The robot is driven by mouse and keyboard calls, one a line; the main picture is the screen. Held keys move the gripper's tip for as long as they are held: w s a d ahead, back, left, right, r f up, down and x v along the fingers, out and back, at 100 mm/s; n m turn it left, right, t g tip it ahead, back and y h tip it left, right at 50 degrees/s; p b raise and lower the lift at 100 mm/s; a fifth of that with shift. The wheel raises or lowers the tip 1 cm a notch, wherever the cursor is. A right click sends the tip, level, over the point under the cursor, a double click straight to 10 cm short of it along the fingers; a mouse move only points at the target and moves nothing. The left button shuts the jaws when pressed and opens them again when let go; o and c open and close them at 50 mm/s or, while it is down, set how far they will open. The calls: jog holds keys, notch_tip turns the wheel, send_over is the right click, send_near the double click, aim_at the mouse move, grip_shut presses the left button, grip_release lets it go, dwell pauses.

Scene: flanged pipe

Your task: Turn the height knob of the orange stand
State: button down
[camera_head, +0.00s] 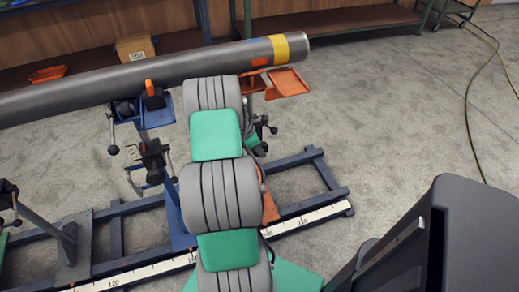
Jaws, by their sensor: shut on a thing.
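The orange stand is mostly hidden behind my grey and green arm. Its orange top plate (287,83) shows under the right end of the pipe (150,79), and a bit of its orange foot (269,207) shows lower down. A black height knob (264,124) with ball-ended arms sits on its post, just right of my arm. My gripper (257,146) shows only in part at the knob, beside the stand's post. It is shut on the knob, but my arm hides most of the fingers.
A blue stand (155,105) with black handles carries the pipe further left. The stands are on a blue rail frame (322,170) with a white scale (310,217). A box (135,48) sits on a shelf behind. Open floor lies right.

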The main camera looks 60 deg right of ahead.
jog(key=shift+s+r+t+y+p, duration=0.15)
jog(key=shift+t+y+p, duration=0.45)
jog(key=shift+d+f+t+y, duration=0.1)
jog(key=shift+f+t+y, duration=0.15)
jog(key=shift+t+y, duration=0.55)
jog(key=shift+r+t+y+b, duration=0.1)
jog(key=shift+t+y+b, duration=0.3)
jog(key=c, duration=1.2)
grip_release()
jog(key=shift+o, duration=0.2)
jog(key=shift+r, duration=0.1)
